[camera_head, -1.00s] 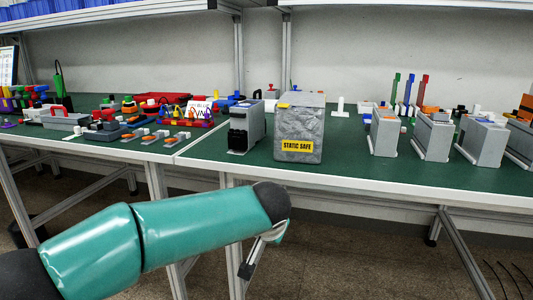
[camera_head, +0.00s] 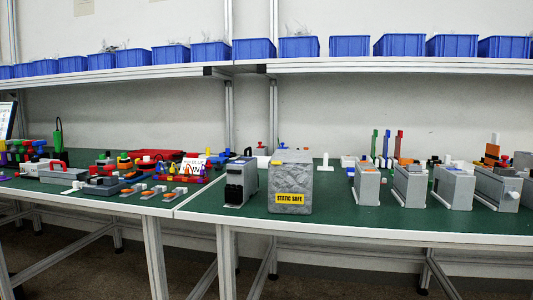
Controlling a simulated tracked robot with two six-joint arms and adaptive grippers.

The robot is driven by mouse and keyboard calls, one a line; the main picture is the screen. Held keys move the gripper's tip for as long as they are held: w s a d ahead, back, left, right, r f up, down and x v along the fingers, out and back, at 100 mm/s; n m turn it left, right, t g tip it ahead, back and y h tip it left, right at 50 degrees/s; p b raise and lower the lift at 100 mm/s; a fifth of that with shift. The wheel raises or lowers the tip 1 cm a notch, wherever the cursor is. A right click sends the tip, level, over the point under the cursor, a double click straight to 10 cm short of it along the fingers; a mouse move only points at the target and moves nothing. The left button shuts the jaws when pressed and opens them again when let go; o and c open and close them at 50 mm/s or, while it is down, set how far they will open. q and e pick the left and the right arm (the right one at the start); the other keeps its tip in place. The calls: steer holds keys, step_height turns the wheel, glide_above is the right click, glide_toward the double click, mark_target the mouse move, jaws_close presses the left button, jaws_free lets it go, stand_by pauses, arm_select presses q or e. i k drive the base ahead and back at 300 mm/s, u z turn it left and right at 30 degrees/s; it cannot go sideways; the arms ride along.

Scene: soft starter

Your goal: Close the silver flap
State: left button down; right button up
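A silver-grey crinkled box (camera_head: 290,188) with a yellow "STATIC SAFE" label (camera_head: 290,198) stands upright near the front edge of the green table, in the middle of the view. A paler grey panel (camera_head: 295,156) shows at its top, which may be the silver flap; whether it lies flat or stands up I cannot tell. A small yellow piece (camera_head: 277,163) sits at the top left of the box. Neither of my grippers is in view.
A grey and black device (camera_head: 241,182) stands just left of the box. Several grey devices (camera_head: 410,186) stand to the right, with bare green table (camera_head: 333,205) between. Coloured parts crowd the left table. Blue bins (camera_head: 349,46) line the shelf above.

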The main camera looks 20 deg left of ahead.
mark_target(280, 155)
steer(key=k, duration=1.05)
steer(key=u, duration=0.45)
steer(key=i, duration=1.5)
steer(key=z, duration=0.5)
